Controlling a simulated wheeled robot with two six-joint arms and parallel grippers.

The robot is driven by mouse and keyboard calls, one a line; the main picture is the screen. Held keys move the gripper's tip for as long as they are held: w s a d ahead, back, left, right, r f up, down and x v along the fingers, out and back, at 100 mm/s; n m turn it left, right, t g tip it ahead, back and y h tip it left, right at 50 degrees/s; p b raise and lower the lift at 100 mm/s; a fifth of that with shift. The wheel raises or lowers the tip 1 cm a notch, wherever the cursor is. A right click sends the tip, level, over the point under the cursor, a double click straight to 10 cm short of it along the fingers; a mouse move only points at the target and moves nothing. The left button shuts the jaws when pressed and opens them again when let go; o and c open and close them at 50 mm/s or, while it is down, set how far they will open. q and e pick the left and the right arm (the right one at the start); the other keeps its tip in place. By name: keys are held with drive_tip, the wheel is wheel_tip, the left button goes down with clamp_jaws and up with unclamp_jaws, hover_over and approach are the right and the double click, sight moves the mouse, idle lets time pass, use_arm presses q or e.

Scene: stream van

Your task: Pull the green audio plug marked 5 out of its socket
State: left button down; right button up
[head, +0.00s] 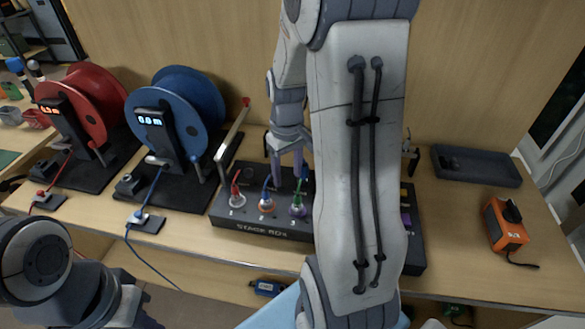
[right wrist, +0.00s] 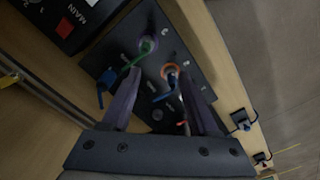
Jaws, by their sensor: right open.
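The green plug (head: 298,199) sits upright in a ringed socket on the black stage box (head: 262,234). It also shows in the right wrist view (right wrist: 147,45), in a purple-ringed socket. Its number is too small to read. My right gripper (head: 287,172) is over the box, behind the plug row in the head view. In the right wrist view its fingers are apart, with nothing gripped; the green plug is beyond the left fingertip and the blue plug (right wrist: 171,79) lies between the fingers. My right arm hides the box's middle right. My left gripper is out of view.
A red plug (head: 235,191) and the blue plug (head: 266,189) stand left of the green one. A blue cable reel (head: 188,105) and a red reel (head: 88,95) stand farther left. An orange device (head: 506,224) and grey tray (head: 477,165) are at right.

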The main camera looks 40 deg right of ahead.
sight(298, 192)
drive_tip(key=d, duration=0.1)
drive_tip(key=d+f, duration=0.1)
drive_tip(key=shift+s+d, duration=0.25)
drive_tip(key=shift+d, duration=0.1)
wheel_tip(298, 192, down, 10)
drive_tip(key=shift+f, duration=0.15)
clamp_jaws()
